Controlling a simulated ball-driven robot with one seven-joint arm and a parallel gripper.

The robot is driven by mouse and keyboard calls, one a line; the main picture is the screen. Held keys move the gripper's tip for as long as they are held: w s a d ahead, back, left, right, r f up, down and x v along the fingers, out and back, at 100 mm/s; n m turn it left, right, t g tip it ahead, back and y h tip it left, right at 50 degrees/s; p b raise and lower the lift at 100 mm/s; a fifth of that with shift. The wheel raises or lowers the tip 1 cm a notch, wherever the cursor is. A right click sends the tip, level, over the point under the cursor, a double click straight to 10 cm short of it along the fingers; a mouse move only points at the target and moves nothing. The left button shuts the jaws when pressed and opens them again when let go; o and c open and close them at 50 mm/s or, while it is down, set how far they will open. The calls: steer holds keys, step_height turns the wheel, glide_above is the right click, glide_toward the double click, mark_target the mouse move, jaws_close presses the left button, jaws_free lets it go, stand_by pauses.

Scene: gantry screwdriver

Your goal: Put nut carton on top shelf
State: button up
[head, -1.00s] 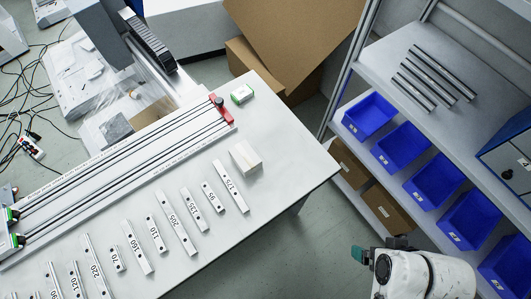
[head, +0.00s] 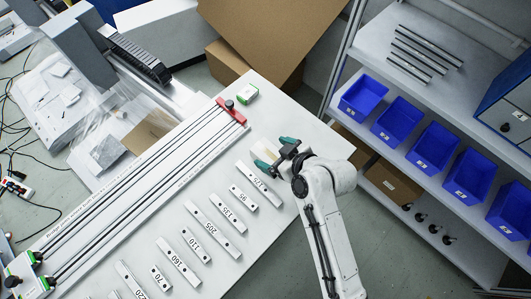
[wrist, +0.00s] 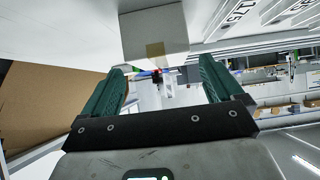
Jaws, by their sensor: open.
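A small white carton (head: 269,150), which I take as the nut carton, lies on the white table near its right end, partly hidden by my gripper. In the wrist view the carton (wrist: 154,35) shows a tan tape strip and sits ahead of the fingertips, roughly centred. My gripper (head: 276,152) is open with its teal fingers pointing at the carton. In the wrist view its fingers (wrist: 163,82) are wide apart with nothing between them. The highest shelf in view (head: 475,50) is at the upper right and holds several dark rods.
Labelled white bars (head: 212,230) lie in a row on the table beside a long rail fixture (head: 140,180). A small green-white box (head: 246,93) stands near the rail's end. Blue bins (head: 432,147) fill the lower shelf. A blue cabinet (head: 510,110) stands at the shelf's right.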

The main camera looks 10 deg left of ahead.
mark_target(264, 148)
steer(key=shift+p+x, duration=0.35)
steer(key=shift+x, duration=2.4)
steer(key=shift+s+f, duration=0.15)
steer(key=shift+f, duration=0.05)
steer(key=shift+r, duration=0.1)
steer(key=c, duration=1.4)
steer(key=shift+r, duration=0.55)
step_height(264, 148, up, 2)
steer(key=shift+d+r, duration=0.1)
steer(key=shift+r, duration=0.1)
steer(key=s+r, duration=0.1)
steer(key=s+d+r, duration=0.1)
steer(key=r, duration=0.1)
steer(key=s+d+r, duration=0.1)
steer(key=shift+s+r, duration=0.3)
steer(key=s+d+r, duration=0.4)
steer(key=s+r, duration=0.1)
steer(key=s, duration=0.3)
steer(key=shift+s+d+b, duration=0.3)
steer(key=shift+d+b, duration=0.05)
steer(key=shift+b, duration=0.05)
